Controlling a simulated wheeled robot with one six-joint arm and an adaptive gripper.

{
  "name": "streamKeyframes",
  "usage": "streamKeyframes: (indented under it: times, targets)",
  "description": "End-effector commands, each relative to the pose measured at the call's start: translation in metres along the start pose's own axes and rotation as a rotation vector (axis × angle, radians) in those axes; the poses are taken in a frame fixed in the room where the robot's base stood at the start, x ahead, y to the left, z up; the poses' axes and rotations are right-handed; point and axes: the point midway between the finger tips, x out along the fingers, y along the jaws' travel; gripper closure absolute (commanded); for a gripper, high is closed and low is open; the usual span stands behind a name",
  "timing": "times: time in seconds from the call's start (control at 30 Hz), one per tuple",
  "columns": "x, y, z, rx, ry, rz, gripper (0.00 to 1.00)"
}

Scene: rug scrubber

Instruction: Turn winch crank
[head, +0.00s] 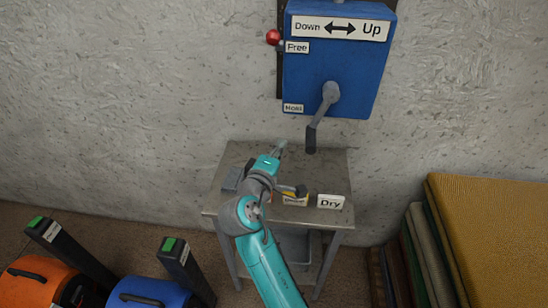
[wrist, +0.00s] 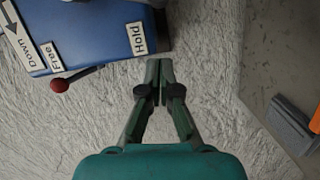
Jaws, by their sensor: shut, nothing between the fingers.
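The blue winch box (head: 335,60) is mounted on the wall at the upper right of the head view. Its grey crank (head: 328,95) hangs down from the lower front, with a dark handle (head: 311,139) at the bottom. A red knob (head: 273,37) is on the box's left side, beside the "Free" label. My gripper (head: 281,146) is shut and empty, below and left of the crank handle and apart from it. In the wrist view my gripper (wrist: 160,62) points at the wall near the "Hold" label of the box (wrist: 90,25); the crank is not clearly visible there.
A metal table (head: 235,160) stands below the winch, with a "Dry" sign (head: 330,202) on it. Stacked rugs (head: 490,220) fill the right side. An orange machine (head: 30,282) and a blue machine (head: 150,293) stand at lower left. The wall left of the winch is clear.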

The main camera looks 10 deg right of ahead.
Motion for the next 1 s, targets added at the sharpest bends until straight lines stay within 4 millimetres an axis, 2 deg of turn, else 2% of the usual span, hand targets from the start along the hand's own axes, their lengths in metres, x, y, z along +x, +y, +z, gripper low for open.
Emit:
streamKeyframes:
  times: [0.13, 0.23, 0.4, 0.87, 1.0]
  targets:
    - [0.028, 0.001, 0.001, 0.000, -0.003, 0.001, 1.00]
    - [0.030, 0.000, 0.018, 0.000, -0.003, -0.001, 1.00]
    - [0.034, 0.000, 0.033, 0.000, -0.001, 0.000, 1.00]
    - [0.035, 0.000, 0.039, -0.002, 0.000, 0.000, 1.00]
    - [0.037, -0.006, 0.050, -0.077, -0.002, 0.016, 1.00]
